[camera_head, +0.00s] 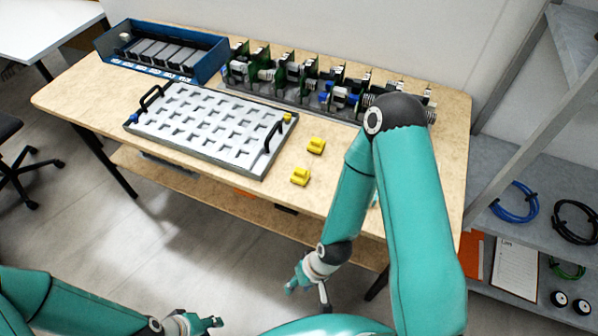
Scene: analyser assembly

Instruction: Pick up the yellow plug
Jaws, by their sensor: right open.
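Two yellow plugs lie on the wooden table to the right of the grey tray: one farther back (316,145) and one nearer the front edge (300,176). A small yellow piece (287,118) also shows at the tray's back right corner. My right gripper (307,291) is open and empty, low in front of the table and apart from the plugs. My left gripper (213,323) is at the bottom edge of the view, far from the plugs; its fingers are too small and cut off to judge.
The grey tray (205,122) has black handles and rows of recesses. A blue bin (160,49) stands at the back left. Green boards (290,70) line the back. My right arm covers the table's right part. Shelves (530,160) stand at the right.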

